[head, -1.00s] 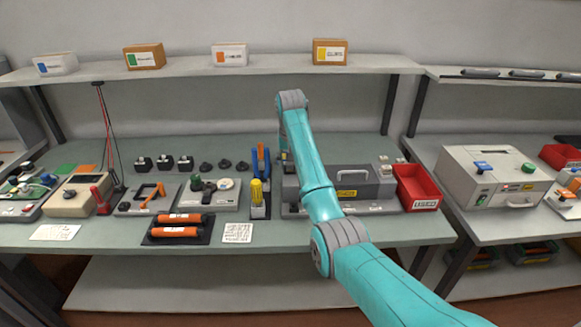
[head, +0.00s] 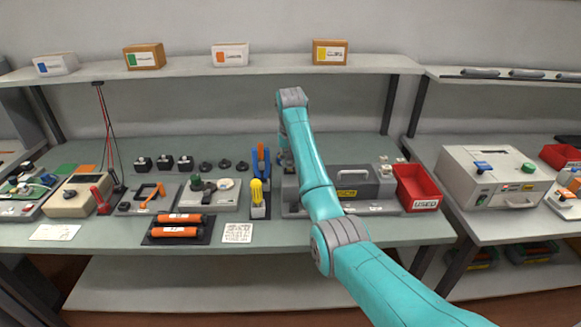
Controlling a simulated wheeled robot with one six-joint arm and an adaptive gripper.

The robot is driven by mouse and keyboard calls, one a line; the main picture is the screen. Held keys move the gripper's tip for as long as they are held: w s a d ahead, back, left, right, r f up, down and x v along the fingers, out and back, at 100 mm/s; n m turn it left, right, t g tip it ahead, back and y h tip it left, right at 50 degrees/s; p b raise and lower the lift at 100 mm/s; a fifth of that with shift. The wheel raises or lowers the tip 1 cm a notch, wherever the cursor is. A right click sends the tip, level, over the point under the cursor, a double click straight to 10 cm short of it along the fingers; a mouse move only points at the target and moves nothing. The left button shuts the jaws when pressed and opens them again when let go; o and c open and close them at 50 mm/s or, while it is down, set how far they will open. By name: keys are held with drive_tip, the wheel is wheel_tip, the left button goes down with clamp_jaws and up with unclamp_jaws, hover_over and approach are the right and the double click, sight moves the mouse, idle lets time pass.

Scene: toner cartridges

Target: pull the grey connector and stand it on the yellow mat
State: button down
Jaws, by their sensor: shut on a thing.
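My gripper (head: 285,160) points down at the left end of the grey machine with a handle (head: 384,188), partly hidden behind my teal arm. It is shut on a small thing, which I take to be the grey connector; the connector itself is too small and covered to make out. I cannot make out a yellow mat in this view; my arm hides part of the bench near the machine.
A stand with a yellow-handled tool (head: 258,192) and a blue upright holder (head: 261,161) stand just left of my gripper. A red bin (head: 417,187) is right of the machine. Orange rollers (head: 178,225) lie at the front. A shelf with boxes (head: 330,53) runs above.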

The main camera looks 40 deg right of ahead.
drive_tip(key=shift+r, duration=2.3)
idle(1.4)
drive_tip(key=shift+r, duration=1.95)
drive_tip(key=shift+f, duration=0.1)
